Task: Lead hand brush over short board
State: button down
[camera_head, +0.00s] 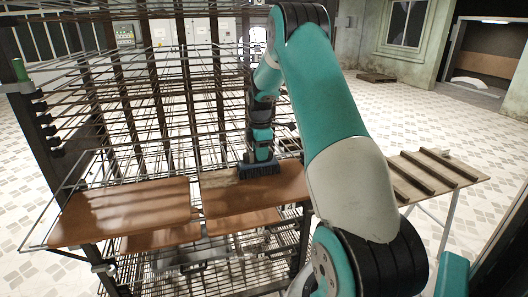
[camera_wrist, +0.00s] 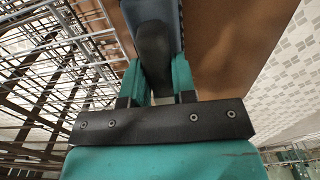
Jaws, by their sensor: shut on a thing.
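Two brown curved boards lie side by side on a wire rack: a left board (camera_head: 125,212) and a right board (camera_head: 250,197), which looks the shorter. My gripper (camera_head: 260,152) points down at the far edge of the right board. It is shut on the dark handle of a hand brush (camera_head: 259,169), whose blue-grey head is at the board's far edge; whether the bristles touch is unclear. In the wrist view the teal fingers of my gripper (camera_wrist: 158,82) flank the black handle of the brush (camera_wrist: 154,52). A brown board (camera_wrist: 235,45) fills the area beyond.
More boards (camera_head: 160,239) lie on a lower level. The rack's wire shelves (camera_head: 150,130) rise behind and around the arm. A side table (camera_head: 440,172) with dark slats stands at the right. Open tiled floor lies beyond.

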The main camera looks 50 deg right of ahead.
aim_at(246, 153)
jog(key=shift+w+a+f, duration=0.1)
jog(key=shift+w+a, duration=0.35)
jog(key=shift+a, duration=0.25)
jog(key=shift+w+a, duration=0.4)
jog(key=shift+a, duration=0.25)
jog(key=shift+w+a, duration=0.4)
jog(key=shift+a, duration=0.2)
jog(key=shift+w+a, duration=0.45)
jog(key=shift+a, duration=0.2)
jog(key=shift+w+a, duration=0.4)
jog(key=shift+a, duration=0.2)
jog(key=shift+w, duration=0.1)
jog(key=shift+w+a, duration=0.4)
jog(key=shift+a, duration=0.25)
jog(key=shift+w+a, duration=0.35)
jog(key=shift+a, duration=0.25)
jog(key=shift+f, duration=0.1)
